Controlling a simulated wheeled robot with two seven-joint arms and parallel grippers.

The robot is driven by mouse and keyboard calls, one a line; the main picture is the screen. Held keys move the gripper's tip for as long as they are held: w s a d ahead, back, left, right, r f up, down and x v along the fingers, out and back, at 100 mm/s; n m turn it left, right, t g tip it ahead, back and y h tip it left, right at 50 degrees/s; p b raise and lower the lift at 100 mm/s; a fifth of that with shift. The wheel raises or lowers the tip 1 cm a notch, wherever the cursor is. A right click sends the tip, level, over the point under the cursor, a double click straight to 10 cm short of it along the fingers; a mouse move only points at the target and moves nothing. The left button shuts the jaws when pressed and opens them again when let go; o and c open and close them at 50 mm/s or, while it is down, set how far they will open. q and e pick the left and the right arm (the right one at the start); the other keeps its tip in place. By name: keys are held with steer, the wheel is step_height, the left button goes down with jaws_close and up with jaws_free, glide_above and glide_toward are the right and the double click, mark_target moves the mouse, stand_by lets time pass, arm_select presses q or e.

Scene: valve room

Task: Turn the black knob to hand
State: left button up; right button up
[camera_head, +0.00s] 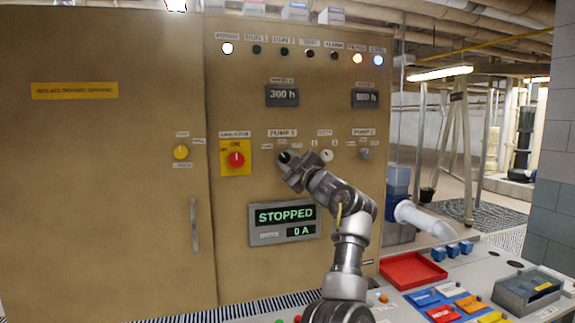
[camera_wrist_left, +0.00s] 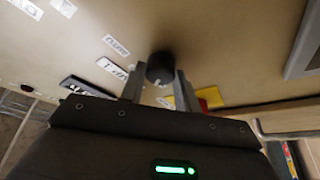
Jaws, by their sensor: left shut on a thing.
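The black knob (camera_head: 283,157) is on the tan cabinet door (camera_head: 300,110), under the PUMP 1 label (camera_head: 282,133). In the head view my left gripper (camera_head: 290,163) covers most of it. In the left wrist view the black knob (camera_wrist_left: 160,66) sits between the two grey fingers of my left gripper (camera_wrist_left: 158,76), one on each side. The gripper is shut on the knob. A pale mark shows on the knob's face in the wrist view. The small position labels around it are too blurred to read. My right gripper is not in view.
A red knob on a yellow plate (camera_head: 236,160) is left of the black knob. A white knob (camera_head: 326,155) and a grey knob (camera_head: 365,153) are to the right. The display (camera_head: 284,220) below reads STOPPED, 0 A. A red tray (camera_head: 412,270) lies on the desk at lower right.

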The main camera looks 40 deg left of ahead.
arm_select(q)
steer(key=shift+n+g, duration=0.3)
steer(key=shift+n, duration=0.6)
steer(key=shift+r+n, duration=0.1)
steer(key=shift+n, duration=0.3)
steer(key=o, duration=1)
steer(key=b+v, duration=0.5)
steer(key=v, duration=0.6)
steer(key=shift+w+r, duration=0.15)
